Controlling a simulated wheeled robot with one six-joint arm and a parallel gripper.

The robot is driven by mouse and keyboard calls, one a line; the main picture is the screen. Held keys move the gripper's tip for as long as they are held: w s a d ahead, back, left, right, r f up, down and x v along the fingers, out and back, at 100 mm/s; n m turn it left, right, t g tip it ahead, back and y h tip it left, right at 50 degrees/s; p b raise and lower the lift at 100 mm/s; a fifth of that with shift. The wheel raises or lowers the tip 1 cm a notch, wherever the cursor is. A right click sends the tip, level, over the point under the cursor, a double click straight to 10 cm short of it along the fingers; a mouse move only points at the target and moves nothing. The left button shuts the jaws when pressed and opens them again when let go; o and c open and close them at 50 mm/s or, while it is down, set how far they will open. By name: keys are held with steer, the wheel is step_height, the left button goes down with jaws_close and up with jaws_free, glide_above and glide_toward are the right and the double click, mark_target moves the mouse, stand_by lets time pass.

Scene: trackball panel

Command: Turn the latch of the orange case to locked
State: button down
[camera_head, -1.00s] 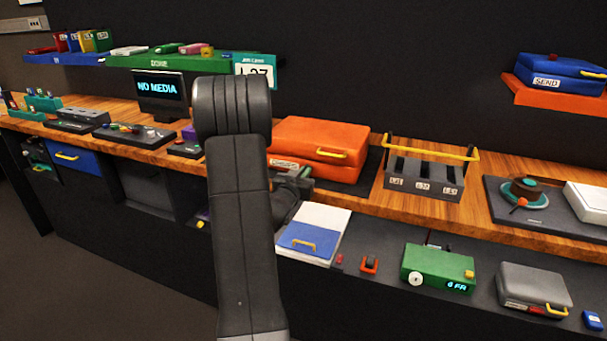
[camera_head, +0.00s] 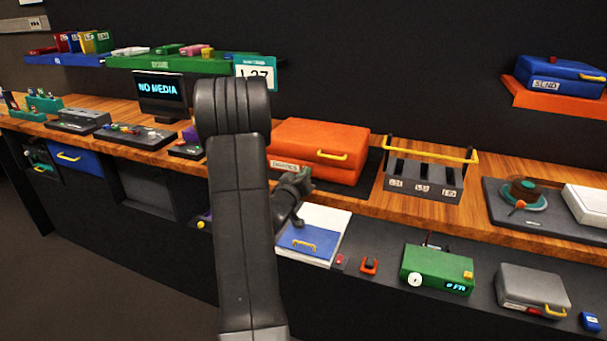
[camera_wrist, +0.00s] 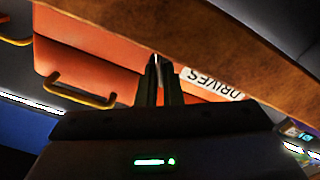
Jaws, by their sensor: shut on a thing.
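The orange case (camera_head: 318,142) lies closed at the back of the wooden counter, with a yellow handle on its front. In the wrist view the case (camera_wrist: 95,50) appears upside down, with its handle (camera_wrist: 80,92) at left and a white DRIVES label (camera_wrist: 215,83) at right. My gripper (camera_wrist: 159,62) is at the case's front, beside the label, its two dark fingers close together. A thin pale piece shows between the fingertips, apparently the latch; the fingers hide most of it, so its turn cannot be read.
A grey slotted rack (camera_head: 424,180) with a yellow bar stands right of the case. A white and blue box (camera_head: 315,236) sits below the counter edge, close under my wrist. A monitor (camera_head: 161,93) stands at left.

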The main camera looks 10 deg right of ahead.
steer(key=n+p, duration=0.2)
steer(key=n, duration=0.4)
steer(key=shift+a, duration=0.1)
steer(key=n+p, duration=0.1)
steer(key=n, duration=0.4)
steer(key=shift+f+n+p, duration=0.2)
steer(key=shift+n+p, duration=0.15)
steer(key=shift+n, duration=0.05)
steer(key=c, duration=1.6)
jaws_free()
steer(key=shift+a, duration=0.1)
steer(key=b+v, duration=0.2)
steer(key=v, duration=1.1)
steer(key=shift+s+a, duration=0.15)
steer(key=shift+s, duration=0.15)
steer(key=shift+w, duration=0.15)
